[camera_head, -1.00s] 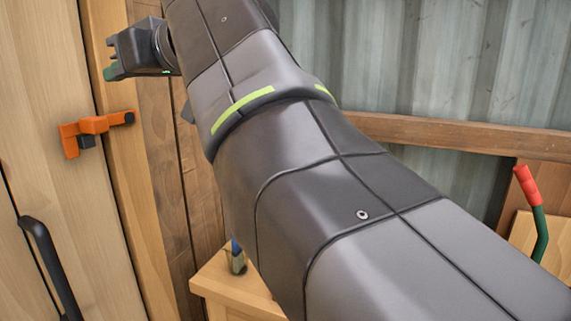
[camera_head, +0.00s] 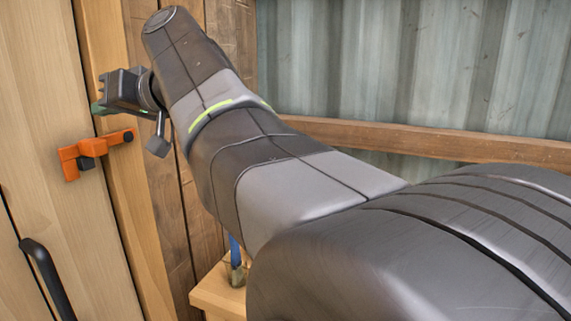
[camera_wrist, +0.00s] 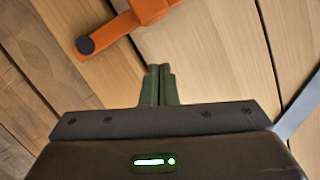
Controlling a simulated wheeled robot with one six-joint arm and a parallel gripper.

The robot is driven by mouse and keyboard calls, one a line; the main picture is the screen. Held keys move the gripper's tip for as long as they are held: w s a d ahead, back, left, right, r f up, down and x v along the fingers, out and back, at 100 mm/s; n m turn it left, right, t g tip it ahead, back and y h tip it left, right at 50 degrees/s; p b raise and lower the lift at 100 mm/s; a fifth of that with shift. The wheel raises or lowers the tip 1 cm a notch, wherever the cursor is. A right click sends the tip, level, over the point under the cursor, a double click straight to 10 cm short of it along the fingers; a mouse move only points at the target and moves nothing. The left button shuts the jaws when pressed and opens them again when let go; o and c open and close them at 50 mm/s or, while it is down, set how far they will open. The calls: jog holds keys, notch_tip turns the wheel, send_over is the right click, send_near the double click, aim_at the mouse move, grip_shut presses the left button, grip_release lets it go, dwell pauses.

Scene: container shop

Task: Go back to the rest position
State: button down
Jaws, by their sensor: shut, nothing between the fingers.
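My gripper (camera_wrist: 158,85) shows in the wrist view with its two green fingers together, shut and empty. It faces the light wooden door, just short of an orange latch (camera_wrist: 140,15) in that view. In the head view my gripper (camera_head: 97,108) is at the upper left, above the orange latch (camera_head: 88,155) and apart from it in the picture. The latch is mounted across the edge of the door (camera_head: 35,120) and its frame. My arm fills the middle and right of the head view and hides much behind it.
A black door handle (camera_head: 45,275) is at lower left. A small wooden stand (camera_head: 215,298) with a blue-handled tool (camera_head: 236,262) is partly hidden below my arm. A wooden rail (camera_head: 430,143) crosses the corrugated metal wall (camera_head: 400,65) behind.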

jog(key=w+d+r+m+g+y+p, duration=0.2)
jog(key=w+m+p, duration=0.5)
jog(key=p, duration=0.5)
jog(key=shift+d+r+m+p, duration=0.3)
jog(key=shift+d+r+p, duration=0.1)
jog(key=shift+d, duration=0.1)
jog(key=shift+w, duration=0.1)
